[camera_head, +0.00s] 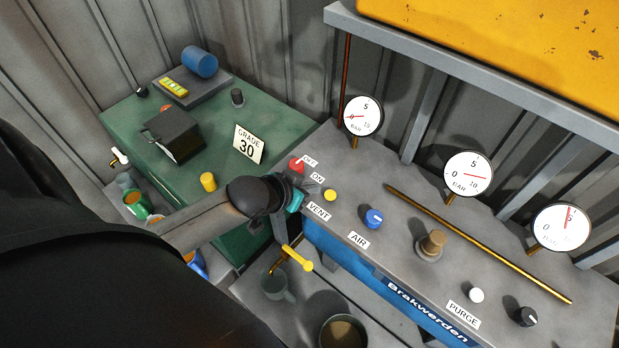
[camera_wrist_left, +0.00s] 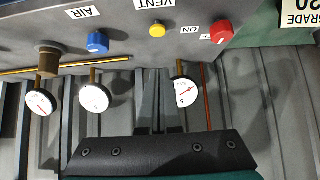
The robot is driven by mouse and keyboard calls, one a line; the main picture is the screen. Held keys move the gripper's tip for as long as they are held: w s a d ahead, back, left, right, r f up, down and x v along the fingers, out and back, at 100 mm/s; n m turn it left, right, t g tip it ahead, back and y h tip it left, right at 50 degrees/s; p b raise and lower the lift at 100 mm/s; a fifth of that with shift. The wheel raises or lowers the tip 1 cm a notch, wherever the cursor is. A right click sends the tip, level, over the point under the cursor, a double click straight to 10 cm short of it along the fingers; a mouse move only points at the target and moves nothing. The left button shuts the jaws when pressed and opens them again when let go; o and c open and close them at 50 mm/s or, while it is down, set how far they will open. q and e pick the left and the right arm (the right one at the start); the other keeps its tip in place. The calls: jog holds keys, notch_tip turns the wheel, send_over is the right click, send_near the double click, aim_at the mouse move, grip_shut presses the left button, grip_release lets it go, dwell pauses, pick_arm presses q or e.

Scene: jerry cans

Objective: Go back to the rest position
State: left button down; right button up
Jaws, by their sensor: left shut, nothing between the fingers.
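My left arm comes in from the left of the head view, and its gripper (camera_head: 296,199) is over the left end of the grey control panel (camera_head: 400,245). Its fingers are small and partly hidden there. In the left wrist view the two fingers (camera_wrist_left: 158,74) lie together, shut and empty, in front of the panel. The red knob (camera_head: 297,164), yellow button (camera_head: 330,195) and blue knob (camera_head: 373,218) are close to the gripper; I cannot tell whether it touches any of them. My right gripper is not in view.
A yellow lever (camera_head: 297,258) and cups are below the gripper.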

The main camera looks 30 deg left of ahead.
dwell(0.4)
pick_arm(q)
jog(key=s+a+f+g+y+b, duration=0.1)
jog(key=s+f+b, duration=0.3)
jog(key=f, duration=0.7)
jog(key=s+a+f+g+b, duration=0.1)
jog(key=s+f+b, duration=0.3)
jog(key=f, duration=0.6)
jog(key=s+a+f+g+y+b, duration=0.15)
jog(key=s+f+b, duration=0.25)
jog(key=f, duration=0.7)
jog(key=s+d+f+g+b, duration=0.2)
jog(key=s+d+f+b, duration=0.2)
jog(key=s+f, duration=0.6)
jog(key=s+d+f+m+g+h+b, duration=0.1)
jog(key=s+f+b, duration=0.4)
jog(key=s+f, duration=0.6)
jog(key=s+d+g, duration=0.1)
jog(key=d, duration=0.1)
jog(key=shift+s+d+f+g, duration=0.2)
jog(key=shift+d+f+g, duration=0.1)
jog(key=shift+d+g, duration=0.1)
